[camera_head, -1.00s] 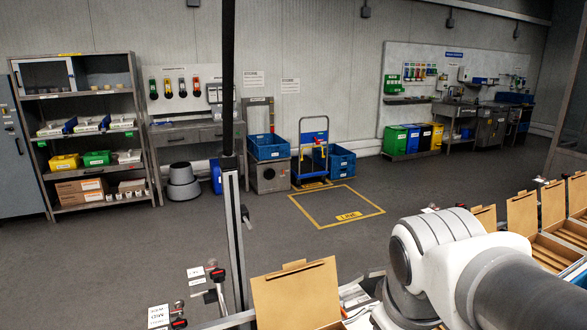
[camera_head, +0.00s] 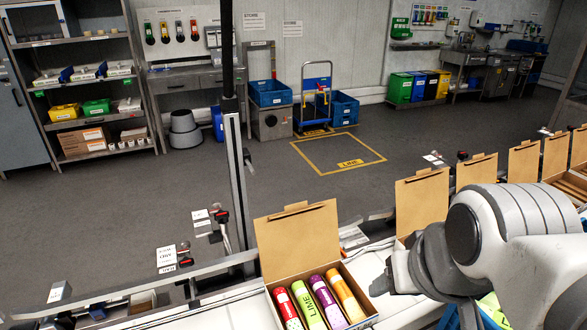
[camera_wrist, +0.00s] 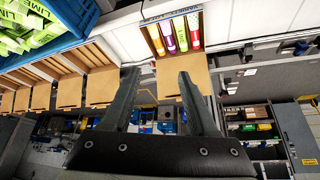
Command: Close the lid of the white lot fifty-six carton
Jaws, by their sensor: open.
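A carton with a raised tan lid (camera_head: 298,242) stands at the front middle of the head view. Its body (camera_head: 366,300) holds a red, a green, a purple and an orange tube. No lot number is readable, and I cannot tell that it is white. In the wrist view the tubes show in the carton at the top, with its tan lid (camera_wrist: 172,86) standing open below them, partly behind one finger. My gripper (camera_wrist: 158,75) is open and empty, its fingers apart. In the head view my gripper (camera_head: 388,274) is right of the carton.
More cartons with raised tan lids (camera_head: 422,200) stand in a row to the right. A blue crate of green packs (camera_wrist: 50,38) is beside the row. A metal rail and post (camera_head: 238,200) stand left of the carton. Pale bench surface (camera_head: 235,312) is clear on its left.

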